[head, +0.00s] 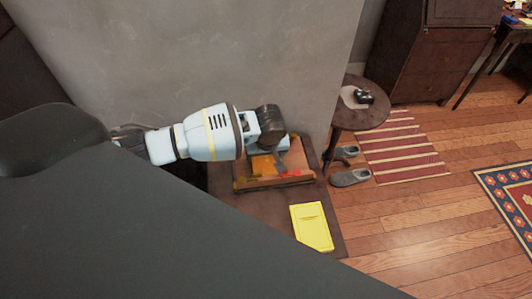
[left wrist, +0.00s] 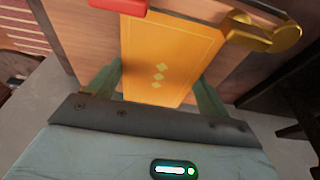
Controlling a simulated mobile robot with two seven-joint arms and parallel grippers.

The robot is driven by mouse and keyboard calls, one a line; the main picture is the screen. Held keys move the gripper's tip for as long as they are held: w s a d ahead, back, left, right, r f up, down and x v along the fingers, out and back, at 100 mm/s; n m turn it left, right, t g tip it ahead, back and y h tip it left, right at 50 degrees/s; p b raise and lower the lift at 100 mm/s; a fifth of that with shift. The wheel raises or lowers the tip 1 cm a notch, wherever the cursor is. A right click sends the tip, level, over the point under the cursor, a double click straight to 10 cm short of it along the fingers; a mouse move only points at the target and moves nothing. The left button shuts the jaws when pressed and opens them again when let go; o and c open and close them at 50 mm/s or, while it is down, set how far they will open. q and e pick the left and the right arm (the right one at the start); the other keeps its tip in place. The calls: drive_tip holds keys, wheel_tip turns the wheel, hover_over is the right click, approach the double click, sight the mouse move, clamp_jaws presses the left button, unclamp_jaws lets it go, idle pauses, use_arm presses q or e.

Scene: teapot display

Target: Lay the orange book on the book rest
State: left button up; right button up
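The orange book (head: 263,165) lies against the wooden book rest (head: 308,157) on the low brown table. In the left wrist view the book (left wrist: 165,55) shows its cover with small pale diamonds. My left gripper (head: 281,161) is right over the rest. In the left wrist view its two green fingers (left wrist: 160,85) stand wide apart, one at each side edge of the book. Whether they touch it I cannot tell. The book's near end is hidden behind the gripper. My right gripper is not in view.
A yellow book-like object (head: 312,227) lies on the table in front of the rest. A gold fitting (left wrist: 262,33) and a red piece (left wrist: 118,4) are close to the book. A grey wall (head: 200,60) stands behind. A round side table (head: 362,115) is at the right.

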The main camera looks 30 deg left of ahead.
sight(268, 165)
use_arm(q)
drive_tip(key=o, duration=0.4)
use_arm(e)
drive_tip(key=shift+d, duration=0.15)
use_arm(q)
drive_tip(key=shift+r, duration=0.1)
drive_tip(key=p+v, duration=0.2)
drive_tip(key=v, duration=1)
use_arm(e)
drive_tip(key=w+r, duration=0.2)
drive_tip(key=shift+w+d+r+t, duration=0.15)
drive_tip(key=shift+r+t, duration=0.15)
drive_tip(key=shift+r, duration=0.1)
use_arm(q)
drive_tip(key=shift+a, duration=0.1)
